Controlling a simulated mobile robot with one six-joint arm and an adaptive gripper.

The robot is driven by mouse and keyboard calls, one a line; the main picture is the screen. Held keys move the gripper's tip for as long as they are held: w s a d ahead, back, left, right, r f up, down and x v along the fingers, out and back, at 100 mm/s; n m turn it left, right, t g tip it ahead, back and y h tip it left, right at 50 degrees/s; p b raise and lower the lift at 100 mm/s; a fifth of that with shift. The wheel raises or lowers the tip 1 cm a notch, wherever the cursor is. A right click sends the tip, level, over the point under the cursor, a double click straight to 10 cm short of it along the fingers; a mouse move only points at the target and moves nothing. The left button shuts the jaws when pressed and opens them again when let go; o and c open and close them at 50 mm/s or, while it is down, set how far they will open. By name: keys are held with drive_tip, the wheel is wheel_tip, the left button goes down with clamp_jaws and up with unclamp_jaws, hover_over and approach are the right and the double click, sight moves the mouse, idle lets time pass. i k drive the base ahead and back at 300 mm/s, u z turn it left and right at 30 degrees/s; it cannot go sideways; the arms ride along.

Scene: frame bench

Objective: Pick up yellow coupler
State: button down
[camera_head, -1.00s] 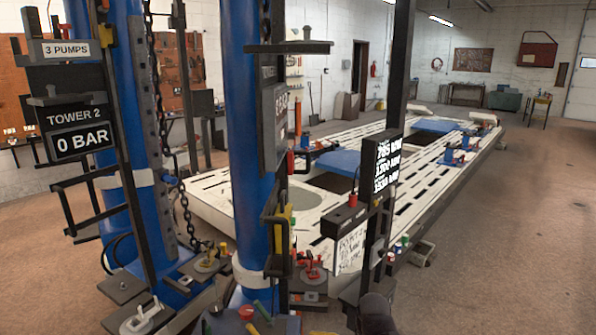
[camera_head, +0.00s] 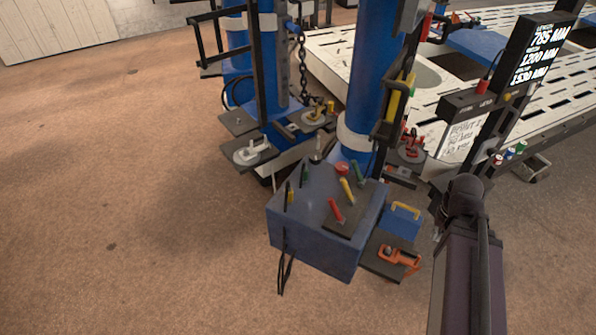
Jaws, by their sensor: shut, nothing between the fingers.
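The yellow coupler (camera_head: 346,191) is a short slim piece lying tilted on the top of a blue box (camera_head: 290,226). It lies between a red coupler (camera_head: 336,210), nearer to me, and a green coupler (camera_head: 359,173), farther back. Part of my dark arm (camera_head: 468,260) shows at the lower right, to the right of the box and apart from it. My gripper itself cannot be made out in the view. Nothing hides the yellow coupler.
A blue tower (camera_head: 371,75) stands right behind the box. A black display post (camera_head: 535,50) rises at the right. A blue case with a yellow handle (camera_head: 402,222) and an orange tool (camera_head: 399,258) sit right of the box. Floor (camera_head: 130,200) at left is clear.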

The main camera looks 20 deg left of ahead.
sight(291, 196)
drive_tip(key=u, duration=1.15)
